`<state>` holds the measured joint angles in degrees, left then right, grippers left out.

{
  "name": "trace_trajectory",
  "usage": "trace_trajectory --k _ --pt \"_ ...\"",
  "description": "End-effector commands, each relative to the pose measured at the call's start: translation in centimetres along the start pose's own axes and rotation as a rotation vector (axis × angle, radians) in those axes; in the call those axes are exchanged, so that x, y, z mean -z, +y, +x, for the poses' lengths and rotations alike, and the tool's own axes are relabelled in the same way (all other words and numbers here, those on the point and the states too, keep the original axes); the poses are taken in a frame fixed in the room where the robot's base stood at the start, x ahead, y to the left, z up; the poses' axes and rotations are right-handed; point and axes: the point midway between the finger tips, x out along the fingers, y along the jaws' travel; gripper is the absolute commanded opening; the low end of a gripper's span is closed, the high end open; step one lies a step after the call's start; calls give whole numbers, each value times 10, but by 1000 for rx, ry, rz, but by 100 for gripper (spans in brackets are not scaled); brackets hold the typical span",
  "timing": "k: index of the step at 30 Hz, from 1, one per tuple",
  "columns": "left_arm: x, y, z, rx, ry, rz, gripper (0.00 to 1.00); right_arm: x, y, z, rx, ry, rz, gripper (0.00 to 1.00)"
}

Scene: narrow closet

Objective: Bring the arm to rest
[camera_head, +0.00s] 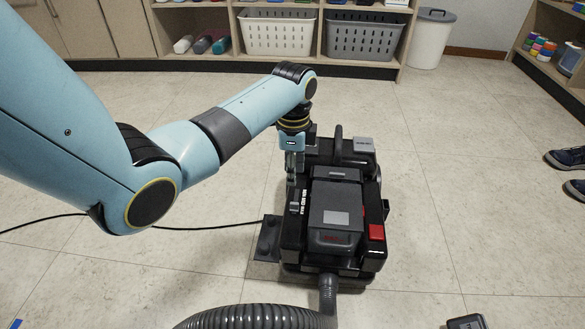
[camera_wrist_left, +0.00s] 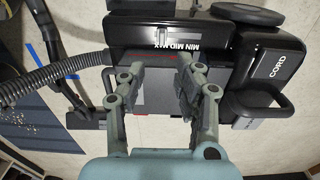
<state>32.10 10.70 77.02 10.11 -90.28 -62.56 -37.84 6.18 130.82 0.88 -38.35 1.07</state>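My left arm comes in from the left in the head view, stretched out over a black vacuum cleaner (camera_head: 336,218). Its gripper (camera_head: 294,180) points down at the left side of the vacuum's top. In the left wrist view, the two fingers of the gripper (camera_wrist_left: 159,68) stand apart with nothing between them. The vacuum's body (camera_wrist_left: 140,35) lies just beyond the fingertips, with a small slider (camera_wrist_left: 162,37) beside a MIN MID MAX label. I cannot tell whether a fingertip touches the vacuum. My right gripper is not in view.
A ribbed hose (camera_head: 255,317) and a black cord (camera_head: 190,228) run from the vacuum over the tiled floor. Shelves with a white basket (camera_head: 277,34) and a grey basket (camera_head: 362,38) line the back. A white bin (camera_head: 430,40) stands at back right. Dark shoes (camera_head: 568,158) show at the right edge.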

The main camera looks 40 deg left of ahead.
Motion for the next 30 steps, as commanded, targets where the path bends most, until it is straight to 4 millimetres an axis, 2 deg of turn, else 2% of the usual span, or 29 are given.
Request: trace_trajectory --k 17,20,23,25,26,29,30 --pt "0 0 -4 0 0 0 33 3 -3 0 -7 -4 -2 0" --pt "-4 7 2 -12 -7 0 33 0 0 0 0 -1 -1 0" --pt "-18 34 24 -60 -31 1 33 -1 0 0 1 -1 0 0" --pt "-34 69 48 -116 -58 2 33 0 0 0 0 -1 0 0" --pt "-42 88 58 -141 -70 5 33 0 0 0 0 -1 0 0" --pt "-74 163 88 -210 -106 17 33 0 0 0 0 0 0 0" --pt "-86 193 97 -217 -113 11 33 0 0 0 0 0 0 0"
